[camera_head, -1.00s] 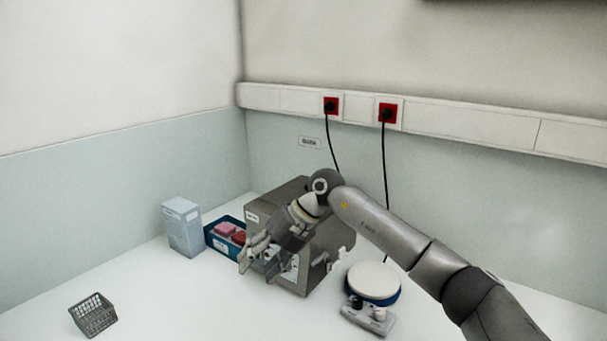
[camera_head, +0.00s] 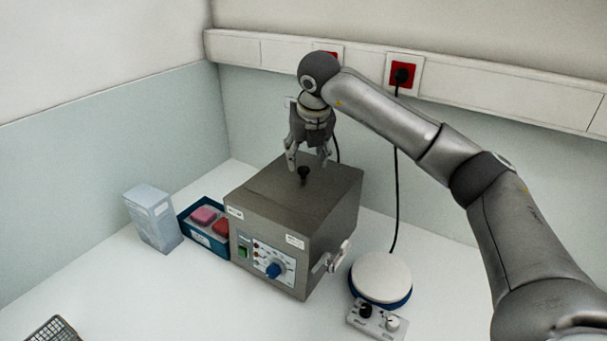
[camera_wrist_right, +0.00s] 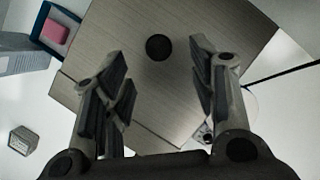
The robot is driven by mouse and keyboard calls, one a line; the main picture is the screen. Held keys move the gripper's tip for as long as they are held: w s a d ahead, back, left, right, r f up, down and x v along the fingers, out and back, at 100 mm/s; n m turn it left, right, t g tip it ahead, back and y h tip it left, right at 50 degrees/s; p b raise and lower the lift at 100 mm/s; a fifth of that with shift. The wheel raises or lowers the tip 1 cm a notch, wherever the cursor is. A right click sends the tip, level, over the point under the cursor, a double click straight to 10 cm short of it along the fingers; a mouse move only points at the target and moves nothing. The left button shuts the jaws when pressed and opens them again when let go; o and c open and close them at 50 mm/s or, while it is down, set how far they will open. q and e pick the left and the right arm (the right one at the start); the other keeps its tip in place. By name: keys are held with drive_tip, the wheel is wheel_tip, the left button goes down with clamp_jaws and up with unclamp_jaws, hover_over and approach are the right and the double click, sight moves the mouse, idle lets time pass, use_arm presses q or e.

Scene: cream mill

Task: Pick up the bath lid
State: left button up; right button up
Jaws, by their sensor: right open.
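The bath lid (camera_head: 270,189) is the flat grey-brown top of a metal box-shaped bath (camera_head: 264,250), with a small black knob (camera_head: 303,173) in its middle. In the right wrist view the lid (camera_wrist_right: 185,100) fills the centre, and its round black knob (camera_wrist_right: 158,47) lies ahead of the fingers, between their lines. My right gripper (camera_head: 308,163) points down over the lid, with its fingers apart and nothing between them. In the wrist view the gripper (camera_wrist_right: 160,72) is wide open. My left gripper is not in view.
A blue tray (camera_head: 190,232) with pink and red blocks and a pale box (camera_head: 153,218) stand left of the bath. A white-topped round device (camera_head: 381,278) stands at its right. A wire basket (camera_head: 52,331) is at the lower left. A tap (camera_head: 333,260) juts from the bath's side.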

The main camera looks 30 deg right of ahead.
sight(303, 169)
drive_tip(key=p+x, duration=0.3)
drive_tip(key=x, duration=0.1)
drive_tip(key=shift+w+f, duration=0.45)
drive_tip(key=shift+f, duration=0.2)
drive_tip(key=shift+c, duration=0.5)
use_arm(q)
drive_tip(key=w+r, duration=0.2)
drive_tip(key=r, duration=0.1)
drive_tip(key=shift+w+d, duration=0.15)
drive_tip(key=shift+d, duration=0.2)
use_arm(e)
drive_tip(key=shift+r, duration=0.1)
drive_tip(key=c, duration=0.9)
